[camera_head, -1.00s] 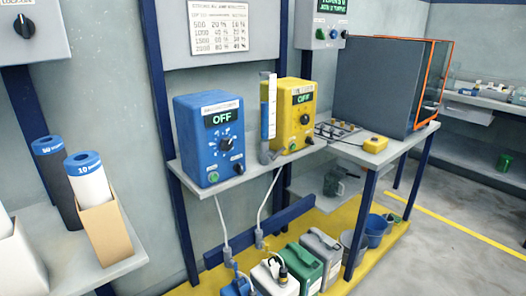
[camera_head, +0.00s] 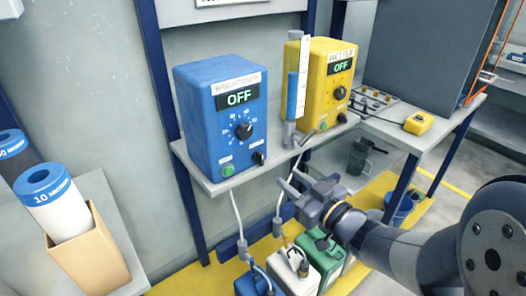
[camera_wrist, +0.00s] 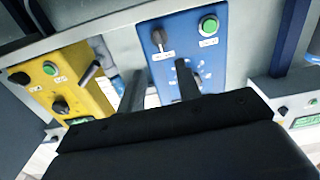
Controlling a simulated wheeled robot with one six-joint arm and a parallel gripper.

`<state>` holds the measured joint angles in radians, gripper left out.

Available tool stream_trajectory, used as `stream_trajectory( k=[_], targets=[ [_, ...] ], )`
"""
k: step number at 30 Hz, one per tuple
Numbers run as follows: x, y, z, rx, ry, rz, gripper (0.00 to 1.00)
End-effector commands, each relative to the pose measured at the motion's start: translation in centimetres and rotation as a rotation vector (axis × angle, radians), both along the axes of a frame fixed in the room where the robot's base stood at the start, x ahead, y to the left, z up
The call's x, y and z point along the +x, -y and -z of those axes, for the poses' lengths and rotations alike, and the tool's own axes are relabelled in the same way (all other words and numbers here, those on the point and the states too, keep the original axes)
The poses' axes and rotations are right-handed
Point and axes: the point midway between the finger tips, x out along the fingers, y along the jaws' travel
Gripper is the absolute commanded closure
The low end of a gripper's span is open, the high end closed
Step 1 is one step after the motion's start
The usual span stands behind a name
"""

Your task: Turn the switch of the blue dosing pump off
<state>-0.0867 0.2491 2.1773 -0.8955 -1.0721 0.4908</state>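The blue dosing pump (camera_head: 200,115) stands on a grey shelf, its display reading OFF. Its front has a black dial (camera_head: 243,131), a green button (camera_head: 228,170) and a small black switch (camera_head: 259,158). In the wrist view the blue pump (camera_wrist: 170,55) appears upside down, with its switch (camera_wrist: 158,37) beside the green button (camera_wrist: 208,25). My gripper (camera_head: 288,182) is in front of and below the shelf, right of the switch and apart from it. In the wrist view my gripper (camera_wrist: 160,85) has its fingers apart with nothing held; one finger partly covers the dial.
A yellow pump (camera_head: 325,85), also reading OFF, stands right of the blue one. A measuring tube (camera_head: 297,85) stands between them. The shelf edge (camera_head: 235,184) is below the pumps, with hoses leading to canisters (camera_head: 320,262) beneath. A bench with a small yellow box (camera_head: 418,122) is at right.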

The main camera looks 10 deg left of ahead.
Motion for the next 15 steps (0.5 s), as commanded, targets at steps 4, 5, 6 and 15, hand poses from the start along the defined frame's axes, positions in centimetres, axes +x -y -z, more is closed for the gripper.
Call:
stream_trajectory(
  k=[4, 5, 6, 15],
  targets=[
    [0.9, -1.2, 0.1, 0.001, 0.002, -0.008, 0.67],
    [1.2, -1.5, 0.1, 0.002, 0.003, -0.007, 0.67],
    [1.6, -2.1, 0.1, 0.001, 0.001, -0.008, 0.67],
    [5.4, -6.3, 0.1, 0.001, 0.001, -0.005, 0.67]
  ],
)
